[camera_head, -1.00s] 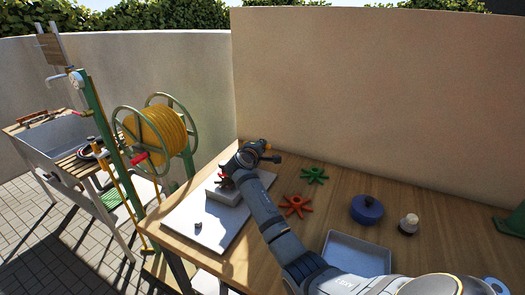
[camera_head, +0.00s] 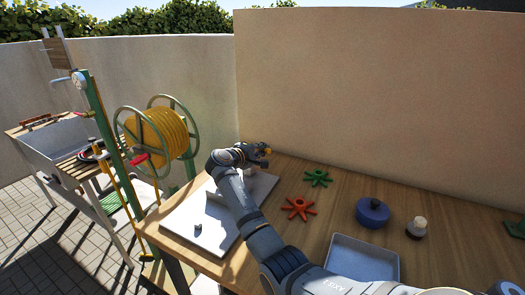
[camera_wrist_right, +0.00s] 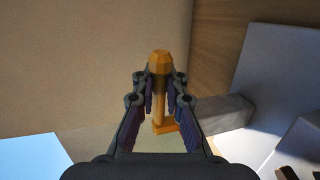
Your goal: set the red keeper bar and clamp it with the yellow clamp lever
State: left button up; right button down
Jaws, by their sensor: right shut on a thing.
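The yellow clamp lever (camera_wrist_right: 158,108) stands between the fingers of my right gripper (camera_wrist_right: 160,82) in the right wrist view, its faceted knob showing between the fingertips. My right gripper is shut on it. In the head view this gripper (camera_head: 261,151) is at the far end of the white board, with a small yellow part (camera_head: 267,149) showing at its tip. A pale block (camera_head: 215,197) on the board is partly covered by my right arm. I cannot make out the red keeper bar now; the arm covers that area. My left gripper is not in view.
The white board (camera_head: 187,229) lies on the wooden table (camera_head: 330,210), with a small dark peg (camera_head: 198,227) near its front. Red (camera_head: 298,207) and green (camera_head: 318,177) star knobs, a blue pot (camera_head: 372,212), a cream-topped jar (camera_head: 416,228) and a tray (camera_head: 345,243) lie right.

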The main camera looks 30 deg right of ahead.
jog(key=shift+f, duration=0.25)
jog(key=c, duration=1.4)
grip_release()
jog(key=shift+s+r, duration=0.1)
jog(key=shift+r, duration=0.1)
jog(key=v, duration=1.2)
jog(key=shift+s, duration=0.1)
